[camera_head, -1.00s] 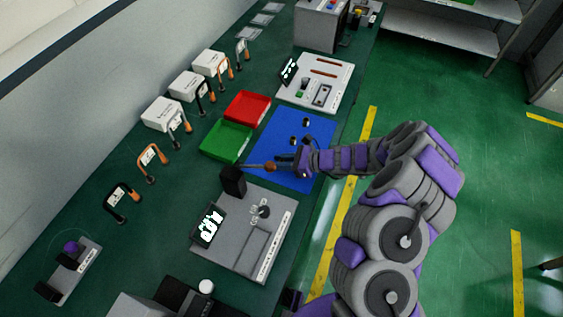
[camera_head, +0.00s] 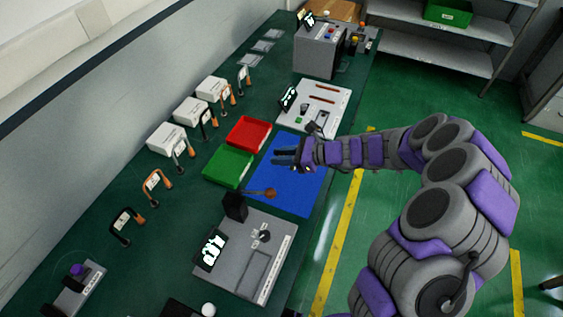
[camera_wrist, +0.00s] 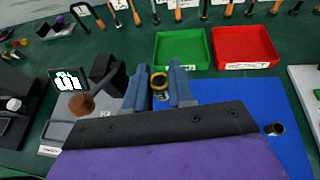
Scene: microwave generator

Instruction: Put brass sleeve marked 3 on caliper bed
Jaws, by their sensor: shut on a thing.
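My gripper (camera_head: 284,157) is over the blue mat, and it also shows in the wrist view (camera_wrist: 160,88). Its two blue-grey fingers are shut on a brass sleeve (camera_wrist: 159,80), which sits upright between them with its round opening showing. I cannot read its number. In the head view the fingers hide the sleeve. Two instruments with lit displays stand on the bench: a grey one (camera_head: 256,262) nearer and a pale one (camera_head: 322,97) farther along. I cannot tell from their labels which carries the caliper bed.
A second sleeve (camera_wrist: 274,129) is on the blue mat (camera_head: 292,195). A red tray (camera_head: 249,132) and a green tray (camera_head: 228,167) lie left of it. A rod with a brown knob (camera_head: 270,192) sticks out from a black block (camera_head: 235,206) near the mat. Several hooked stands line the wall side.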

